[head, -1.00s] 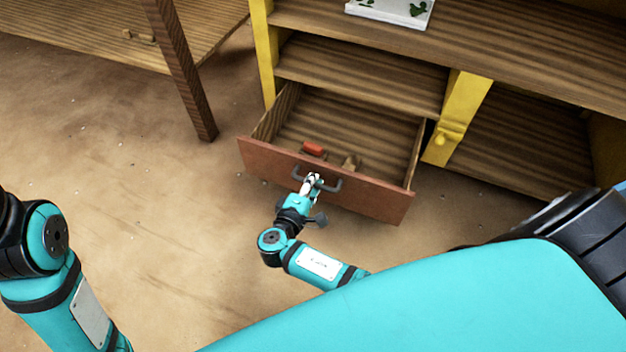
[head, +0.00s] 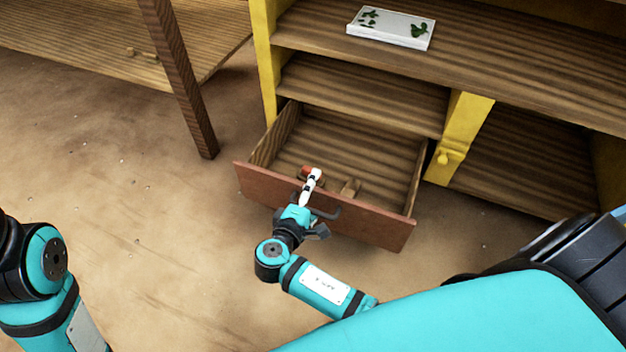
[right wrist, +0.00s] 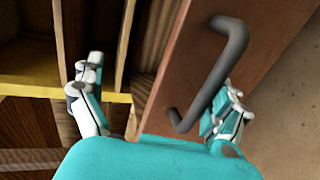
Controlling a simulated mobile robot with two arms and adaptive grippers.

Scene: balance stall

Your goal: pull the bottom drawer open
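The bottom drawer (head: 330,142) stands well out from the yellow-framed cabinet in the head view, with its inside showing. Its reddish-brown front (head: 365,225) carries a dark grey bar handle (head: 330,214), which also shows in the right wrist view (right wrist: 222,75). My right gripper (head: 312,194) is at the handle, partly covering it in the head view. In the right wrist view its fingers (right wrist: 160,103) are spread wide. One finger is beside the handle, and the other is across the front's edge on the drawer's inner side. Neither grips the handle. My left gripper is out of view.
An orange-red item (head: 307,170) and a small wooden item (head: 350,187) lie in the drawer. A white box with green marks (head: 391,27) lies on the upper shelf. A wooden table leg (head: 180,80) stands at left. The floor left of the drawer is clear.

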